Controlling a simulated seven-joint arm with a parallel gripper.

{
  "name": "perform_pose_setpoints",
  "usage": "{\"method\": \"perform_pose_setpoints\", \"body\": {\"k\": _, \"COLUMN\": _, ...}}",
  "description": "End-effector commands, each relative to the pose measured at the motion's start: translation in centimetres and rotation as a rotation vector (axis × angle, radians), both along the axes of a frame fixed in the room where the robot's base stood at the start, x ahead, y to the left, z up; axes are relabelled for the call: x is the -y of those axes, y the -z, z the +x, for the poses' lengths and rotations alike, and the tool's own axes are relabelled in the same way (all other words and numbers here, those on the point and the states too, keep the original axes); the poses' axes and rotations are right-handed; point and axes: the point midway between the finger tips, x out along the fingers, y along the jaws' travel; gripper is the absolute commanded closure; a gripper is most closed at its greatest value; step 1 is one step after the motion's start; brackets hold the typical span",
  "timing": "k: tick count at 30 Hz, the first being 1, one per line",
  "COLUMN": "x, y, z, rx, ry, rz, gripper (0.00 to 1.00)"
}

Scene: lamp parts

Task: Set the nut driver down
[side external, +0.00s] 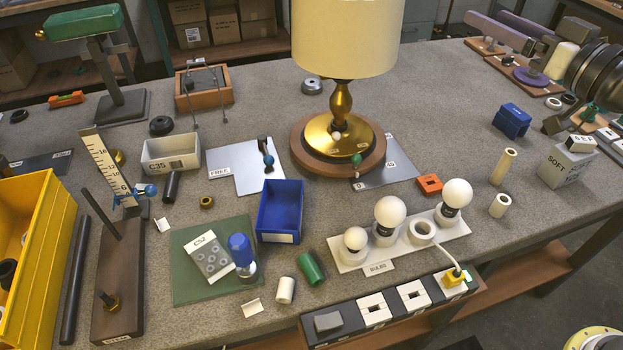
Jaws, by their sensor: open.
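A blue-handled tool that looks like the nut driver (241,250) stands upright on the green mat (190,290), handle up. Its lower end is pale blue and grey, and nothing holds it. A white packet of grey nuts or washers (209,257) marked C52 lies just left of it, very close or touching. I cannot make out my gripper in this view. The lamp (340,135), with a brass body, round wooden base and cream shade, stands upright at the back middle.
A blue bin (281,209) stands just behind the tool. A green cylinder (311,268) and a white one (285,290) lie to its right. The bulb tray (452,232) holds bulbs upright. A ruler stand (112,168) and yellow bin (40,250) crowd the left.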

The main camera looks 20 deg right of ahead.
Motion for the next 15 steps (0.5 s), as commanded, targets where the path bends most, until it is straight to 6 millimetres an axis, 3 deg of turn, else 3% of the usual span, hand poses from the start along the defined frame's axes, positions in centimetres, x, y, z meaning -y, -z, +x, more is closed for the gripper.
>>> {"method": "perform_pose_setpoints", "body": {"k": 3, "x": -5.4, "y": 2.0, "z": 2.5, "rx": 0.082, "ry": -0.067, "rz": 0.025, "gripper": 0.21}}
{"method": "perform_pose_setpoints", "body": {"k": 8, "x": -13.9, "y": 6.8, "z": 3.2, "rx": 0.178, "ry": -0.172, "rz": 0.05, "gripper": 0.21}}
{"method": "perform_pose_setpoints", "body": {"k": 11, "x": -19.5, "y": 11.6, "z": 1.7, "rx": 0.204, "ry": -0.252, "rz": 0.047, "gripper": 0.21}}
{"method": "perform_pose_setpoints", "body": {"k": 15, "x": -26.5, "y": 19.7, "z": -2.8, "rx": 0.175, "ry": -0.385, "rz": 0.008, "gripper": 0.21}}
